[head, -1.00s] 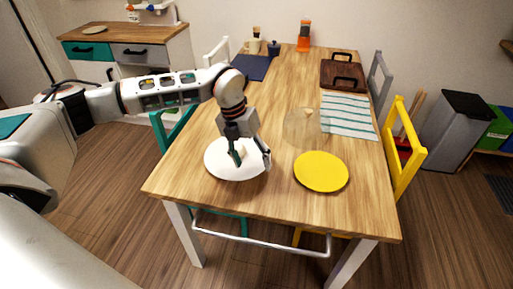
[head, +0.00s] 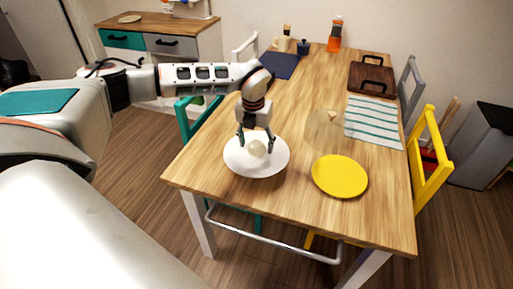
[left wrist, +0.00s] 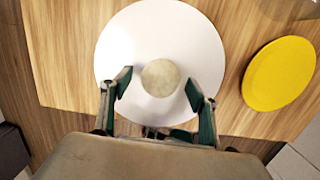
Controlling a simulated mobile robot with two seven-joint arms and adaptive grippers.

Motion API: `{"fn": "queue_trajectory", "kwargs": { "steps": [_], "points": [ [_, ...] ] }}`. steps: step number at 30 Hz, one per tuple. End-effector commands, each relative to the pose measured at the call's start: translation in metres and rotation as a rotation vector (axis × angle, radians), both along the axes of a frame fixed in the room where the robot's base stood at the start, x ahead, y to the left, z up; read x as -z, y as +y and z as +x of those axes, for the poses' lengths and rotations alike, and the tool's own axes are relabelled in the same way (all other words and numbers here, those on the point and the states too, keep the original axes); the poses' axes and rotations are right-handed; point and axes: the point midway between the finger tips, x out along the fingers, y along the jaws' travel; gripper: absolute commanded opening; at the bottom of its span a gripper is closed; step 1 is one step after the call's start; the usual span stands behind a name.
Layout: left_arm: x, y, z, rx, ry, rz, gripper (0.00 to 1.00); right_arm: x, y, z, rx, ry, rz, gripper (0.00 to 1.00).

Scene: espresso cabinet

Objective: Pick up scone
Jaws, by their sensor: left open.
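The scone (head: 256,149) is a small round pale lump on the white plate (head: 240,168) at the near left part of the table. My left gripper (head: 256,147) is open over the plate, with one finger on either side of the scone in the head view. In the left wrist view the scone (left wrist: 160,78) lies ahead of and between the open fingertips (left wrist: 158,80), with gaps on both sides. I cannot tell the exact height of the fingers above the plate. My right gripper is not in view.
A yellow plate (head: 340,176) lies right of the white plate. A clear dome (head: 324,132) stands behind it. A striped cloth (head: 374,122), a brown tray (head: 371,78) and a dark blue mat (head: 278,66) lie farther back. Chairs flank the table.

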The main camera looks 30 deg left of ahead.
Motion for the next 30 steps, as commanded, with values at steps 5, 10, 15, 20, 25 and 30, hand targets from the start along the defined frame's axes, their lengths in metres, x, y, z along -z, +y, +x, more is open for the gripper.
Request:
{"fn": "queue_trajectory", "kwargs": {
  "steps": [5,10,15,20,25,30],
  "points": [
    [0.004,0.000,0.001,0.001,-0.001,-0.001,0.60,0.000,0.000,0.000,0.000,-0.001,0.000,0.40],
    [0.003,0.000,0.001,0.001,-0.001,-0.001,0.45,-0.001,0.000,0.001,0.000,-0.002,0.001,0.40],
    [0.003,0.000,0.001,0.001,-0.001,-0.001,0.19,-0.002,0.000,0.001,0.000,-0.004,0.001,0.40],
    [0.003,0.000,0.001,0.001,-0.001,-0.001,0.19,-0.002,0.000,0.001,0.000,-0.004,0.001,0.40],
    [0.001,0.000,0.001,0.000,-0.002,0.000,0.19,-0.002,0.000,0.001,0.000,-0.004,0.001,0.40],
    [-0.013,0.000,0.002,0.000,-0.004,-0.001,0.19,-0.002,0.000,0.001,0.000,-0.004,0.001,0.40]
  ]
}}
